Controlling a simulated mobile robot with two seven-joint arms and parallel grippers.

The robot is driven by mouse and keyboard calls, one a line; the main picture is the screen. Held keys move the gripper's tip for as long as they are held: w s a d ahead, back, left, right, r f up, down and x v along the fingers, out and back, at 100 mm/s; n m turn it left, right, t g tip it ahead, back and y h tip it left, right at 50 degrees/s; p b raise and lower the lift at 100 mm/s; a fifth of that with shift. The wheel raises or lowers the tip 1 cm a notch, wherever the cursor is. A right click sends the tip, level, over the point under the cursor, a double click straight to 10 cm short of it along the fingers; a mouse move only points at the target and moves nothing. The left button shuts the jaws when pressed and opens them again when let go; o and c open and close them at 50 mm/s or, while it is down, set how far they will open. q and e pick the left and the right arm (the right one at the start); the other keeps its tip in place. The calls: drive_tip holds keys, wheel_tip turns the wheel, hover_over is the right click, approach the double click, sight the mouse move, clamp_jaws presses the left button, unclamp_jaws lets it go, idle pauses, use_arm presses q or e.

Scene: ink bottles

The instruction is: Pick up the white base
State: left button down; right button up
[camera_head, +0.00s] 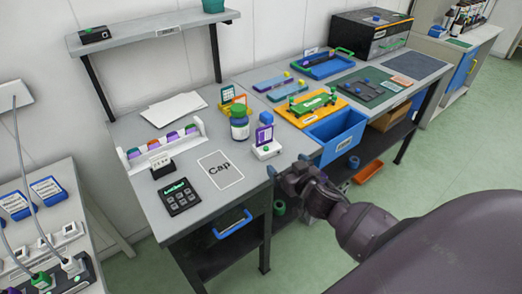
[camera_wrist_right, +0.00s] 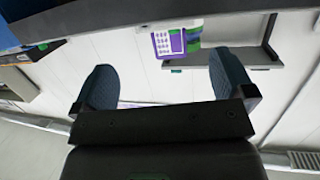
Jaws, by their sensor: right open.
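The white base (camera_head: 266,152) stands near the front edge of the grey bench, with a purple-framed card (camera_head: 264,137) and a blue piece (camera_head: 266,117) on it. My right gripper (camera_head: 290,172) is just right of and nearer than the base, at the bench edge, apart from it. In the wrist view the right gripper (camera_wrist_right: 164,80) is open, with two dark blue fingers spread and nothing between them. The purple card (camera_wrist_right: 168,43) shows there beyond the fingers; I cannot make out the base clearly. My left gripper is not in view.
A "Cap" sheet (camera_head: 220,170) lies left. A white rack of bottles (camera_head: 163,145) is farther left. A blue bin (camera_head: 338,132) and an orange tray (camera_head: 299,117) stand right.

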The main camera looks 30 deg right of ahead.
sight(270, 149)
drive_tip(key=shift+a+r+b+x, duration=0.1)
drive_tip(key=shift+x, duration=1.65)
drive_tip(key=shift+a+r+b+x, duration=0.1)
drive_tip(key=shift+a+x, duration=0.05)
drive_tip(key=shift+x, duration=1.55)
drive_tip(key=shift+a+r+b+x, duration=0.1)
drive_tip(key=shift+x, duration=1.65)
drive_tip(key=shift+w, duration=0.1)
drive_tip(key=c, duration=0.7)
